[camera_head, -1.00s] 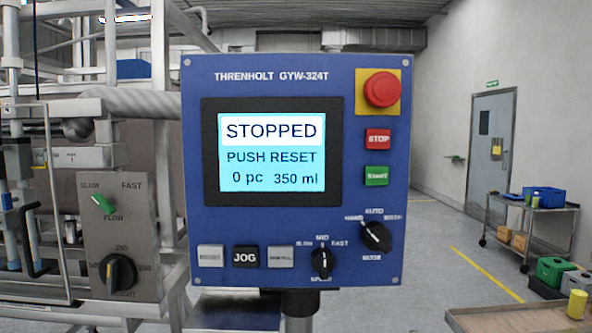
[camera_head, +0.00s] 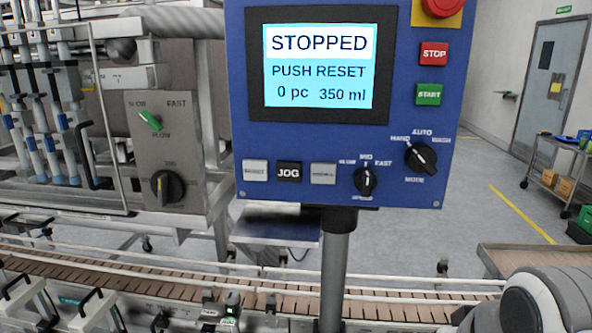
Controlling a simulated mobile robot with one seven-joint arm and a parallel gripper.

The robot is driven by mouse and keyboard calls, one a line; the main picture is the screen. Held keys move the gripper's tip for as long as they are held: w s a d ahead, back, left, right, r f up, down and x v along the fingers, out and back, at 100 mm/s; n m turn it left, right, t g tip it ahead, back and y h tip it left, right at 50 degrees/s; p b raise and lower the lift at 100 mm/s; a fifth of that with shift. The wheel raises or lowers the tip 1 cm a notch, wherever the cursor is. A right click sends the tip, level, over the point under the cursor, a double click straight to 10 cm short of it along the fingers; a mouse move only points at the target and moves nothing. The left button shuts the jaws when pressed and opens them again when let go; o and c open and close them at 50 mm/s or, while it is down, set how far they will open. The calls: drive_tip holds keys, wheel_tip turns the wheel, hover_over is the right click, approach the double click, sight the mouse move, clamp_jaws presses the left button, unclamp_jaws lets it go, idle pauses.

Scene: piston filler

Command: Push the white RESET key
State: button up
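The white RESET key (camera_head: 255,171) is the leftmost of a row of keys at the lower left of the blue control panel (camera_head: 400,190). Its lettering is faint. The black JOG key (camera_head: 289,172) sits just right of it, then a grey key (camera_head: 322,174) with unreadable lettering. The screen (camera_head: 319,66) reads STOPPED, PUSH RESET, 0 pc, 350 ml. Nothing covers the RESET key. My gripper is not in view; a white and grey part of my arm shows at the lower right.
The panel stands on a grey post (camera_head: 335,265) in front of a conveyor (camera_head: 170,284). Two selector knobs are right of the keys. Red STOP (camera_head: 433,54) and green START (camera_head: 429,94) keys are at the right, below a red emergency button (camera_head: 444,6). Filler nozzles are at the left.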

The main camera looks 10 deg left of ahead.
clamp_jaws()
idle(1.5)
